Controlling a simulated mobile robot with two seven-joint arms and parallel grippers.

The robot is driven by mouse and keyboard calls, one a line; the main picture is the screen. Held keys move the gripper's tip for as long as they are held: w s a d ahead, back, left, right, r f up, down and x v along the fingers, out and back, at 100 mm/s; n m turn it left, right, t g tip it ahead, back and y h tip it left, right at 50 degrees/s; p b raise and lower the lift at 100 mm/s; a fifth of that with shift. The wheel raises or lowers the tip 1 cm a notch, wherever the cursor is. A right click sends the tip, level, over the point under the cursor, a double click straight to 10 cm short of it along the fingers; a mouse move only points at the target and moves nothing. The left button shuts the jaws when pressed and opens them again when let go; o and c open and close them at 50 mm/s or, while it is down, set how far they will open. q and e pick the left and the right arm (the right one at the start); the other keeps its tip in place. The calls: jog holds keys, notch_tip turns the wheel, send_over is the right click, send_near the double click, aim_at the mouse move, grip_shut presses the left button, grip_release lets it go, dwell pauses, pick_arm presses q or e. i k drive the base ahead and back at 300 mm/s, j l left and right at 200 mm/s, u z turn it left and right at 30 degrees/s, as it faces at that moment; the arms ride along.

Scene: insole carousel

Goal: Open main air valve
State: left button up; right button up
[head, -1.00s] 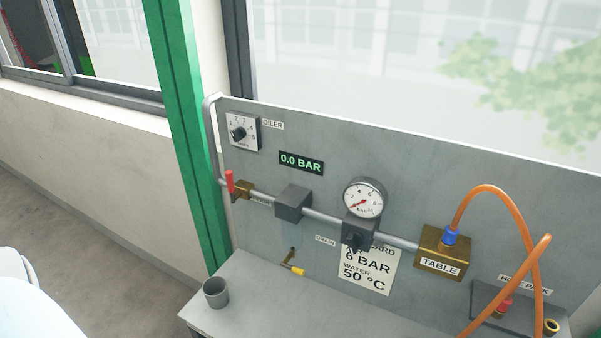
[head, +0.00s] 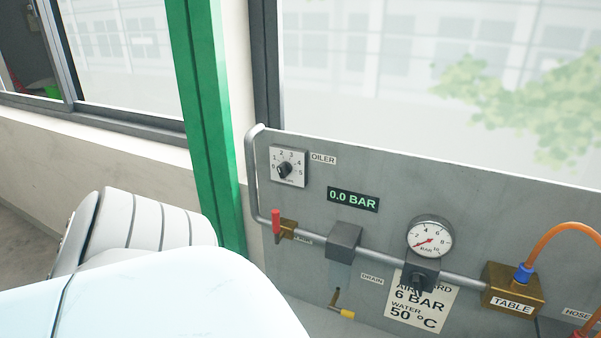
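The main air valve (head: 287,229) is a small brass body with a red lever (head: 276,226) at the left end of the grey pipe on the panel. The red lever stands upright, across the pipe's run. The digital display (head: 353,199) reads 0.0 BAR. The round pressure gauge (head: 429,238) has its red needle at the low end of the dial. My white arm fills the lower left of the head view, left of and below the valve. Neither gripper shows in the view.
The grey panel (head: 400,180) also carries an oiler dial (head: 289,167), a grey block (head: 343,241), a yellow-tipped drain lever (head: 345,312) and a brass TABLE block (head: 513,287) with an orange hose (head: 570,232). A green post (head: 207,120) stands left of the panel.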

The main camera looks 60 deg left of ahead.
aim_at(279, 235)
jog(key=k+j+z, duration=0.65)
jog(key=j, duration=0.15)
jog(key=k+j+z, duration=0.15)
jog(key=k+j, duration=0.2)
jog(key=k+j+z, duration=0.15)
jog(key=k, duration=0.35)
jog(key=j, duration=0.1)
